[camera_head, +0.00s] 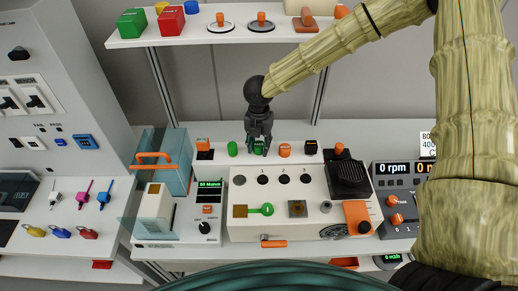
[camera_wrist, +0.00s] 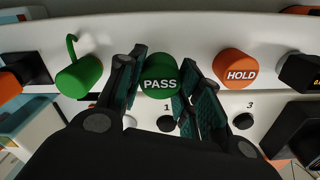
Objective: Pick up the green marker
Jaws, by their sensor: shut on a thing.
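A green marker (camera_wrist: 160,84) with a round face lettered PASS sits between the fingers of my gripper (camera_wrist: 159,95) in the wrist view. The fingers are closed on its two sides. In the head view my gripper (camera_head: 258,146) points down at the back ledge of the white console, with a bit of the green marker (camera_head: 259,148) showing between its fingers. I cannot tell whether the marker still touches the ledge. Its far side is hidden.
A green cylinder with a hook (camera_wrist: 79,76) stands left of the marker, an orange HOLD marker (camera_wrist: 235,68) right. The white console (camera_head: 325,214) has a row of round holes in front. A shelf (camera_head: 195,36) with blocks hangs above; a teal case (camera_head: 165,163) stands left.

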